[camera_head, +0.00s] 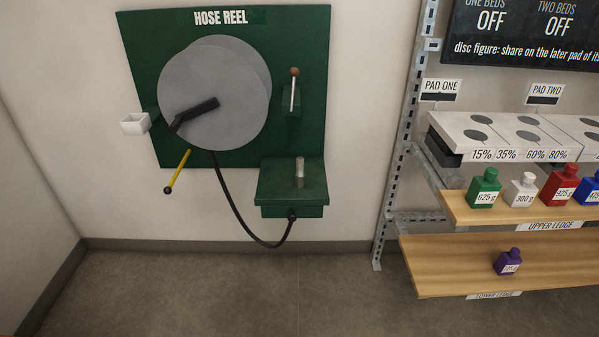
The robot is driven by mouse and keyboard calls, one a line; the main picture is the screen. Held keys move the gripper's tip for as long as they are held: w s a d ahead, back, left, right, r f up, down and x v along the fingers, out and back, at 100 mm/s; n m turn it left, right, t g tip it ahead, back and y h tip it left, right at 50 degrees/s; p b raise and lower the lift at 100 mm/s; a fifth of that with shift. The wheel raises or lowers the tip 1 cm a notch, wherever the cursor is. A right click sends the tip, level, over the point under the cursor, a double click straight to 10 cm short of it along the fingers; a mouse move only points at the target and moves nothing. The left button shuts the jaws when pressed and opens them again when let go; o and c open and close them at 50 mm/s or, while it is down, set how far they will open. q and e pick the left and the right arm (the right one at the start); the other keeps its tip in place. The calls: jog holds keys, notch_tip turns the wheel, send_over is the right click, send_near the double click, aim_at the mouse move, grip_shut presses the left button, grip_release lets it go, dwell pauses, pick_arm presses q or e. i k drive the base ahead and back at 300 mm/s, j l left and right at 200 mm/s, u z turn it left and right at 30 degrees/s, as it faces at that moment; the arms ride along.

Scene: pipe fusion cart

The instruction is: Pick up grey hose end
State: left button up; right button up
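The grey hose end (300,172) is a short upright metallic cylinder. It stands on the green shelf box (292,192) at the lower right of the green hose reel panel (144,75). A black hose (232,207) hangs from the grey reel disc (226,95) in a loop and meets the underside front of that box. How the hose joins the grey end inside the box is hidden. Neither of my grippers shows in this view.
The panel also carries a black crank (196,113), a yellow lever (178,171), a brown-knobbed lever (293,88) and a white cup (135,123). A rack upright (401,140) with ledges and several bottles stands right. The floor (210,290) below is clear.

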aim_at(300, 176)
jog(key=i+j, duration=0.2)
jog(key=i, duration=0.25)
jog(key=i+j, duration=0.2)
jog(key=i, duration=0.2)
jog(key=i+j, duration=0.15)
jog(key=i, duration=0.3)
jog(key=i+j, duration=0.2)
jog(key=i, duration=0.2)
jog(key=z, duration=0.05)
